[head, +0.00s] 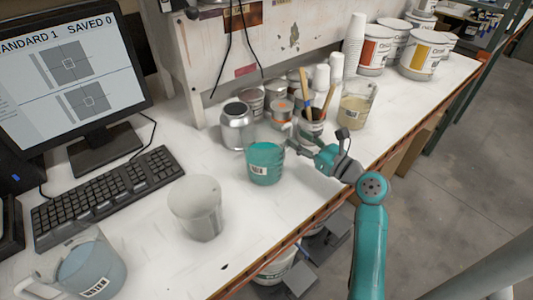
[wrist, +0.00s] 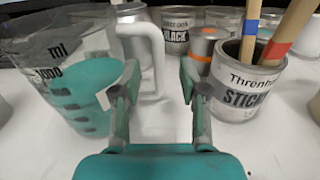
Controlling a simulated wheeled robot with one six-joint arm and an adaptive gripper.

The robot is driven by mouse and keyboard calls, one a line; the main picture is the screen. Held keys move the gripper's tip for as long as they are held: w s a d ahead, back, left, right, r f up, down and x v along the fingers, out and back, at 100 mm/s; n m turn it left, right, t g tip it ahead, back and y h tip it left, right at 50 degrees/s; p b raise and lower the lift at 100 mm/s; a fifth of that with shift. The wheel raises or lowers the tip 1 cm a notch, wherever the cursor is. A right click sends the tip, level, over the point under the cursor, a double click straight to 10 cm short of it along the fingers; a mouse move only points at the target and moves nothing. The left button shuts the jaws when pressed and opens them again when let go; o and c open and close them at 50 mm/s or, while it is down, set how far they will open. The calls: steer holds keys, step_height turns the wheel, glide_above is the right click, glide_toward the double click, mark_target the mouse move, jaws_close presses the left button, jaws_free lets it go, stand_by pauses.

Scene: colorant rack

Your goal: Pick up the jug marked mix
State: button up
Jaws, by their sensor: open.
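A clear jug with teal liquid (head: 264,163) stands upright on the white bench in the head view. Its small white label is too small to read, so I cannot confirm it says mix. It fills the left of the wrist view (wrist: 75,85), with ml marks on its wall. Its white handle (wrist: 146,48) shows ahead of the gap between my fingers. My gripper (head: 296,141) is open and empty, just right of the jug. In the wrist view, my gripper (wrist: 160,82) has a finger on each side of the handle's lower part. I cannot tell whether they touch.
A can of sticks (wrist: 248,85) stands close right of my gripper. A silver canister (head: 237,127) and several tins stand behind. A grey cup (head: 196,208), a water jug (head: 88,268) and a cream-filled jug (head: 356,104) share the bench. The front edge is near.

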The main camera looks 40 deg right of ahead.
mark_target(290, 134)
steer(key=w, duration=0.4)
steer(key=shift+w+a+f, duration=0.15)
steer(key=shift+a+f, duration=0.05)
steer(key=shift+a, duration=0.05)
jaws_close()
